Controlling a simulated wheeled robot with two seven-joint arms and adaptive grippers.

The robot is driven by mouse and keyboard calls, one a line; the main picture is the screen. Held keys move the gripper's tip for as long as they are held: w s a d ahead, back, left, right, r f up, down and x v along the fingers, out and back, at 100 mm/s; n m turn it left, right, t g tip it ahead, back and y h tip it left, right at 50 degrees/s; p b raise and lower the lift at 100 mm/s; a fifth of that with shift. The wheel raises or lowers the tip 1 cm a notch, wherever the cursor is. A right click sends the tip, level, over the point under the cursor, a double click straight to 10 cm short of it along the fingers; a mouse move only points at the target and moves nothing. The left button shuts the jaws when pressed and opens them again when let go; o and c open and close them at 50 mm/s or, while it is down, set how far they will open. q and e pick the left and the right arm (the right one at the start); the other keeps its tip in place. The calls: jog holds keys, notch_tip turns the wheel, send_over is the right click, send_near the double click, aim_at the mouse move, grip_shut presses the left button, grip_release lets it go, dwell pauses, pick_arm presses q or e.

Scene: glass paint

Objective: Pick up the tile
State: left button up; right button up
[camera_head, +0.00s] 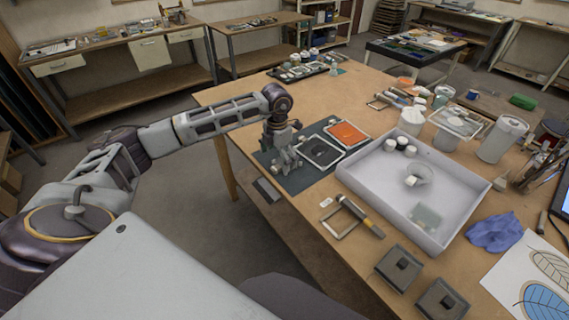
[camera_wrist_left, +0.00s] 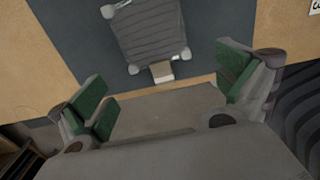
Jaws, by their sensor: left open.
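A dark grey tile (camera_head: 320,151) in a pale frame lies on a dark mat (camera_head: 298,178) near the table's left edge. An orange tile (camera_head: 347,134) lies beside it, farther back. In the left wrist view, a grey ribbed panel (camera_wrist_left: 150,30) with pale corner pieces shows on the dark mat (camera_wrist_left: 90,30); I cannot tell if it is the same dark tile. A small pale block (camera_wrist_left: 162,72) sits at its near side. My left gripper (camera_head: 284,162) is over the mat, left of the dark tile. Its green-padded fingers (camera_wrist_left: 165,95) are apart with nothing between them. My right gripper is not in view.
A large white tray (camera_head: 462,215) holding small jars stands right of the mat. A small frame (camera_head: 343,220) and two dark square blocks (camera_head: 400,267) lie near the front edge. A blue cloth (camera_head: 494,232) lies at right. A tray of jars (camera_head: 303,70) stands at the back.

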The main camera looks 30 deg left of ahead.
aim_at(278, 166)
pick_arm(q)
jog(key=shift+f+p, duration=0.3)
jog(key=shift+f, duration=1.25)
jog(key=shift+c, duration=0.3)
jog(key=c, duration=1.1)
jog(key=shift+r, duration=0.2)
notch_tip(278, 166, up, 8)
jog(key=shift+r+b, duration=0.1)
jog(key=shift+b, duration=0.8)
jog(key=shift+r, duration=0.75)
